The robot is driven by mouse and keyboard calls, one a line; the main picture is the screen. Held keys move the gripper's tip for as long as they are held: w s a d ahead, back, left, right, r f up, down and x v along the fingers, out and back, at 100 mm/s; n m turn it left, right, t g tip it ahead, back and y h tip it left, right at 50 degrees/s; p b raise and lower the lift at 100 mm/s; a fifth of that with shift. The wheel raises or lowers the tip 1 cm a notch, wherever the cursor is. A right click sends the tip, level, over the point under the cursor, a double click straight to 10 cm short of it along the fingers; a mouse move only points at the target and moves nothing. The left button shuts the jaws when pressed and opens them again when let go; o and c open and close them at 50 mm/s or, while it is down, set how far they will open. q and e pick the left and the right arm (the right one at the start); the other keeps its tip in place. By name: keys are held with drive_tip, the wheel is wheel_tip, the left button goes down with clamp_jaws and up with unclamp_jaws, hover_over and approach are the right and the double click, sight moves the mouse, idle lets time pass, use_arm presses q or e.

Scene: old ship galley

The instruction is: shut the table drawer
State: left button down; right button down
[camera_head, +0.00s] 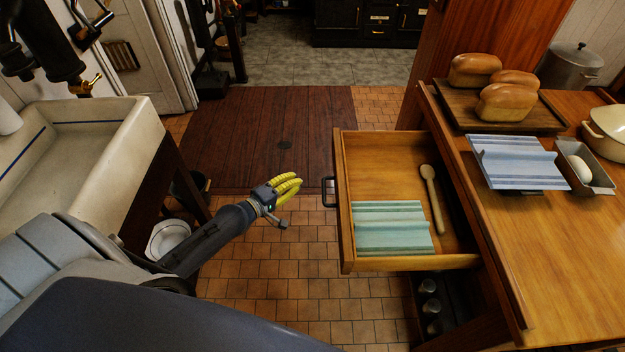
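The table drawer (386,264) is pulled out to the left from the wooden table (572,255). Its dark handle (327,192) is on the left-facing front. A folded green striped cloth (392,228) and a wooden spoon (432,200) lie inside the drawer. My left gripper (290,203) has yellow ribbed fingers and is to the left of the handle, apart from it. Its fingers are spread from a darker digit below, with nothing held between them. My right gripper is not in view.
A board (545,115) with bread loaves (506,102), a blue striped cloth (515,163) and a tin with an egg (598,178) are on the table. A stone sink (95,135) stands at left.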

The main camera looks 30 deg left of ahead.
use_arm(q)
drive_tip(key=w+d+f, duration=0.1)
drive_tip(key=w+d, duration=0.3)
drive_tip(key=shift+w+d+f, duration=0.15)
drive_tip(key=shift+w+d, duration=0.05)
drive_tip(key=shift+w, duration=0.05)
idle(0.6)
